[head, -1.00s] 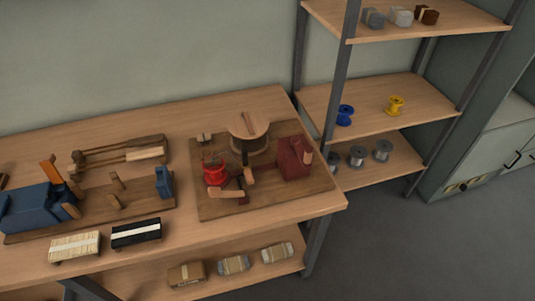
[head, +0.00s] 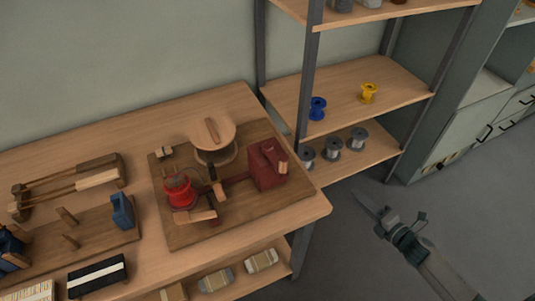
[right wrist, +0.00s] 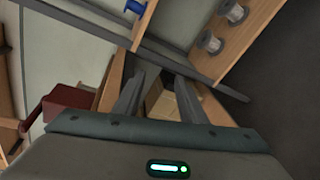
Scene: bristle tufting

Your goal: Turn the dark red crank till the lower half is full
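The bristle machine stands on a brown board (head: 245,218) at the right end of the bench. It has a bright red pot (head: 180,190), a round wooden drum (head: 212,133) and a dark red box (head: 267,166). The dark red crank (head: 213,217) with a pale wooden handle (head: 195,216) is at its front, partly covered by its own parts. I cannot tell how full the lower half is. My right gripper (head: 374,211) is open and empty, right of the bench and apart from the crank. The box also shows in the right wrist view (right wrist: 66,104). My left gripper is out of view.
A shelf rack behind holds a blue spool (head: 317,108), a yellow spool (head: 368,92) and grey spools (head: 332,148). Wrapped bundles (head: 261,260) sit below the bench top. The floor at right is clear.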

